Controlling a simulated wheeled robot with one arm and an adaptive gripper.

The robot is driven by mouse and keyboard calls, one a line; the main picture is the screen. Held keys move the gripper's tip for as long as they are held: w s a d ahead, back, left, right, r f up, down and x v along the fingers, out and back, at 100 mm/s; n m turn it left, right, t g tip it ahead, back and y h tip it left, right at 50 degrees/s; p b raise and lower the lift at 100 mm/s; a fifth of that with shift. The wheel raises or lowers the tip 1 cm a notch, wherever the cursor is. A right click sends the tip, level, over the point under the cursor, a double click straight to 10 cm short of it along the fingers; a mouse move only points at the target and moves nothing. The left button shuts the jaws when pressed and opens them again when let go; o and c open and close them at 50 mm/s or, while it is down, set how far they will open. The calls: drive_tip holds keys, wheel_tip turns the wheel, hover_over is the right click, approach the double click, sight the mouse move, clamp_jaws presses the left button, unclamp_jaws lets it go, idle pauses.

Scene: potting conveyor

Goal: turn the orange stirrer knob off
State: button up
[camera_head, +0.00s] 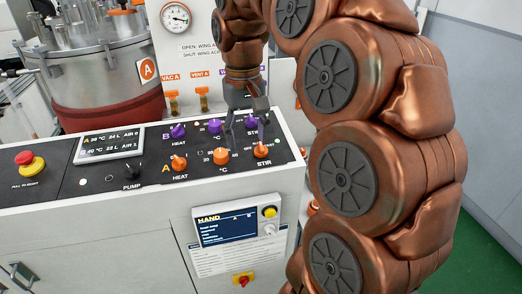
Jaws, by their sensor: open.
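The orange stirrer knob (261,150) is at the right end of row A on the sloping black panel, above the word STIR. Its pointer direction is too small to read surely. My gripper (247,124) is open and points down just behind that knob. Its fingers are at the purple stirrer knob (251,122) of row B, partly covering it; I cannot tell whether they touch it. No finger is on the orange stirrer knob, which is in plain view.
Row A also has orange knobs, heat (179,162) and °C (221,155). Purple knobs (214,125) stand behind. A red emergency button (24,157) is far left. Orange valves (203,91) and a steel vessel (105,75) are behind. My arm fills the right.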

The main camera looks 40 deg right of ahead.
drive_tip(key=r+m+b, duration=0.1)
drive_tip(key=m, duration=0.1)
hover_over(261, 146)
drive_tip(key=shift+a, duration=0.1)
drive_tip(key=shift+d, duration=0.25)
drive_tip(key=shift+f+p, duration=0.75)
drive_tip(key=shift+f, duration=3.05)
drive_tip(key=shift+c, duration=0.2)
drive_tip(key=c, duration=1.1)
drive_tip(key=shift+a, duration=0.1)
